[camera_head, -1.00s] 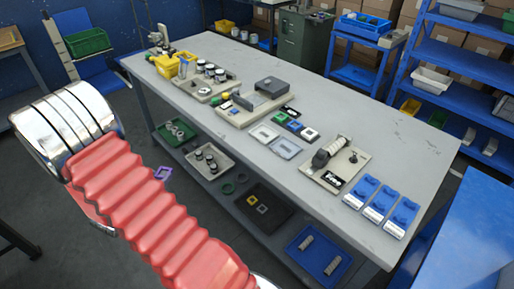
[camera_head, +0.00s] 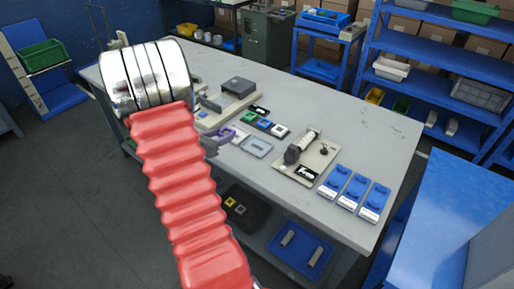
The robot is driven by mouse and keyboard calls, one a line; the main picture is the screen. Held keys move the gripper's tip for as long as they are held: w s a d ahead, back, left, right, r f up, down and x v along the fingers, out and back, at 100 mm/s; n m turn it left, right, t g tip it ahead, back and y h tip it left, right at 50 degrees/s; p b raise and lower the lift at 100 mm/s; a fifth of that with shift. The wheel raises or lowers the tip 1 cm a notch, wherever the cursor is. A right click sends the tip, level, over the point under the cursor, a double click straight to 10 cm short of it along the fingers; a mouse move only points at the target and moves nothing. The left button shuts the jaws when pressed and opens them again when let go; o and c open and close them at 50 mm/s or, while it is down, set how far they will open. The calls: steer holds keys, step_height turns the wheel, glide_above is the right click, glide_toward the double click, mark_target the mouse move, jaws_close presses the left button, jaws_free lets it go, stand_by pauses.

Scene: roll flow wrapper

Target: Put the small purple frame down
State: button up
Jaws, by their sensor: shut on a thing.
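The small purple frame (camera_head: 227,134) shows just right of my red-sleeved arm. It is small here and partly covered. My gripper (camera_head: 216,141) is a grey shape beside the arm, mostly hidden by it, and is shut on the frame. Both appear over the front edge of the grey workbench (camera_head: 365,125). I cannot tell whether the frame touches the bench. Right of it lies a pale grey flat tray (camera_head: 258,147); another pale piece to its left is partly hidden behind the frame and gripper.
A dark strip with green, blue and white pieces (camera_head: 263,124) lies behind the pale tray. A beige roller fixture (camera_head: 305,157) and several blue blocks (camera_head: 349,187) stand to the right. The lower shelf holds a blue tray (camera_head: 301,249). The bench's right rear is clear.

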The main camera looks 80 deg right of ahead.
step_height(320, 180, up, 2)
steer(key=r+m+g, duration=0.1)
steer(key=m+g, duration=0.1)
glide_above(252, 148)
steer(key=a, duration=0.2)
steer(key=shift+s+a+f+n, duration=0.1)
steer(key=shift+s+f+n, duration=0.2)
steer(key=shift+f, duration=2.9)
steer(key=shift+f, duration=2.1)
steer(key=shift+f, duration=0.1)
steer(key=o, duration=0.8)
steer(key=shift+c, duration=0.2)
